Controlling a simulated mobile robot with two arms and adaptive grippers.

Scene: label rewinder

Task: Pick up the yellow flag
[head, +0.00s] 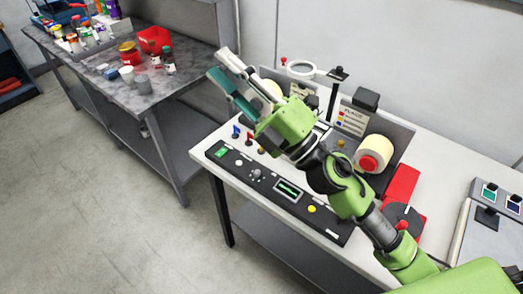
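My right gripper (221,64) reaches in from the lower right over the rewinder bench, and its fingers point to the upper left. The fingers are apart, with nothing seen between them. Below its green body, small flags stand in a row behind the black control panel: a blue flag (236,131), a red flag (249,137) and a small yellowish piece (262,149). This last may be the yellow flag, but it is too small to be sure. The gripper is apart from these pieces. My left gripper is not in view.
The control panel (232,170) lies along the white bench's front edge. A grey table (100,78) with jars and a red bin (154,40) stands at the left. The floor between is clear.

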